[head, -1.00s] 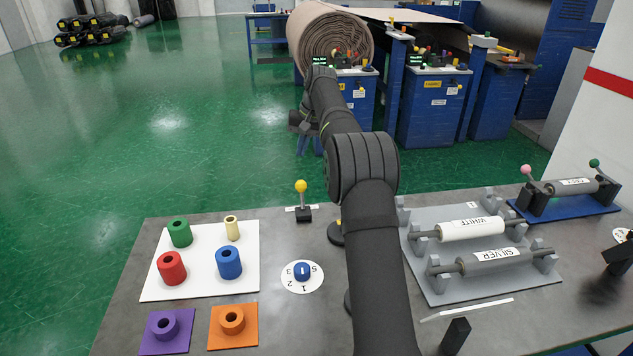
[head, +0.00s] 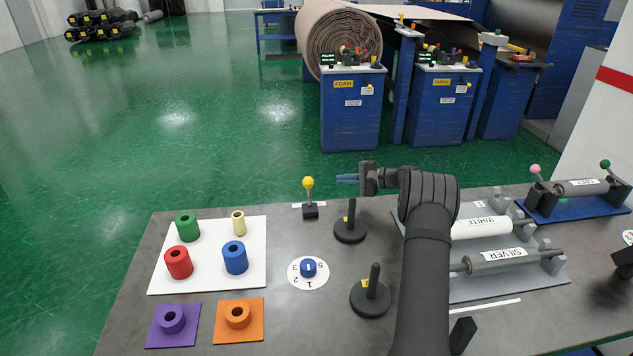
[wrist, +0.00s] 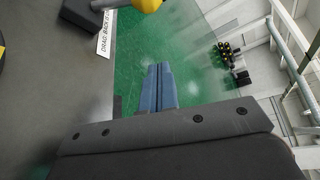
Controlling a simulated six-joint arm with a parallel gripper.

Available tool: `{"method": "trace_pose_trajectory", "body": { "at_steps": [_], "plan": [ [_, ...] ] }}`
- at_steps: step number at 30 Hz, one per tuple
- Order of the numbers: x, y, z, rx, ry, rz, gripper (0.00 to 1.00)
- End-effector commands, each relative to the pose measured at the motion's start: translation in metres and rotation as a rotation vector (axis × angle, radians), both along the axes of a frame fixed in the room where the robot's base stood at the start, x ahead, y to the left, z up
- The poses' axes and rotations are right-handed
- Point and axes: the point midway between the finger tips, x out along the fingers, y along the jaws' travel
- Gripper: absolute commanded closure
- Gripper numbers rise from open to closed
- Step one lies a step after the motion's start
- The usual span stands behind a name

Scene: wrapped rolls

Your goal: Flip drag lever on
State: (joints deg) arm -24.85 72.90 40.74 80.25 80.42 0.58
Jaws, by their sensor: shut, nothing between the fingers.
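The drag lever (head: 309,195) has a yellow ball on a short stem and a black base. It stands near the back edge of the grey table, beside a white label strip. In the wrist view its yellow ball (wrist: 147,5) shows at the top edge, with a label reading "DRAG" and more text that is hard to read. My gripper (head: 347,179) has blue fingers, shut and empty. It points left toward the lever, at about the ball's height, with a gap between the fingertips and the stem.
Two black discs with upright pegs (head: 349,226) (head: 371,289) stand in front of my gripper. A blue knob on a white numbered dial (head: 308,269) and a white board (head: 163,283) with coloured rings lie left. WHITE and SILVER rollers (head: 505,256) are at right.

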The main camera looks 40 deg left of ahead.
Motion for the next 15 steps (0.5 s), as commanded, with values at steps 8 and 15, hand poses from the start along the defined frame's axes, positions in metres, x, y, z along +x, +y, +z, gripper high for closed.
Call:
{"method": "trace_pose_trajectory", "body": {
  "at_steps": [8, 15],
  "plan": [
    [0.0027, -0.002, -0.0016, 0.011, 0.012, -0.014, 1.0],
    [0.001, 0.002, -0.0025, 0.01, 0.012, -0.012, 1.0]
  ]
}}
